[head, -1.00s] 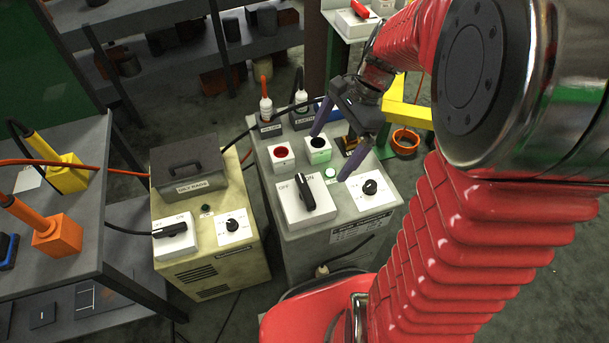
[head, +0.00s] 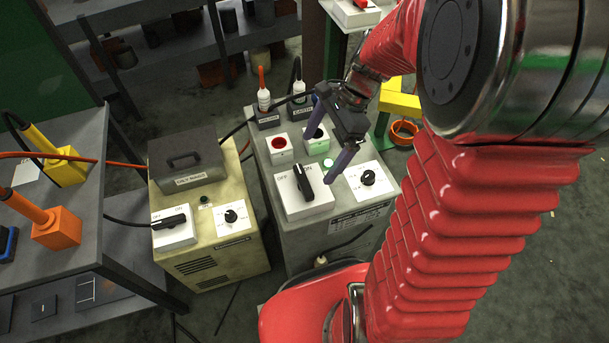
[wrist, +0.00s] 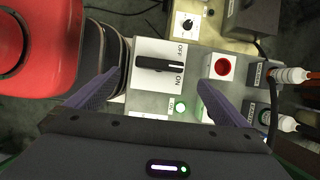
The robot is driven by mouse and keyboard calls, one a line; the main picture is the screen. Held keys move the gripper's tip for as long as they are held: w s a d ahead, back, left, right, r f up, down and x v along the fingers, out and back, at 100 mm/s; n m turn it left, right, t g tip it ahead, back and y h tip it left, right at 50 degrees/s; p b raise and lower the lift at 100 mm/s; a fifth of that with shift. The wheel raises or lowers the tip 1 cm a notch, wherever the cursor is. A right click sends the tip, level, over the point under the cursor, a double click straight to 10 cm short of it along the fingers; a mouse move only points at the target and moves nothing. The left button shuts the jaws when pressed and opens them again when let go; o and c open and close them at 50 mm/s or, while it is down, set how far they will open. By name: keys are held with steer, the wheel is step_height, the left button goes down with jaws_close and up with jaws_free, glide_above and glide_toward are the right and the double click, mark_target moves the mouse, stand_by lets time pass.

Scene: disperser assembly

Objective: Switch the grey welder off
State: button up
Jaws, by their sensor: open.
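The grey welder (head: 333,232) stands in the middle of the head view. On its top is a white switch plate (head: 302,205) with a black rotary handle (head: 303,182), which also shows in the wrist view (wrist: 160,65). The handle lies between the OFF and ON labels.
A red socket (head: 281,144), a second socket, a round dial (head: 367,178) and upright plugs labelled WELDER and EARTH crowd the welder top. A beige unit (head: 217,258) with its own switch stands to the left. A grey table with orange and yellow blocks is farther left.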

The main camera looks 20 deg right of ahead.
mark_target(305, 179)
steer(key=x, duration=0.9)
steer(key=shift+a+f, duration=0.1)
steer(key=shift+f, duration=0.3)
steer(key=shift+c, duration=0.5)
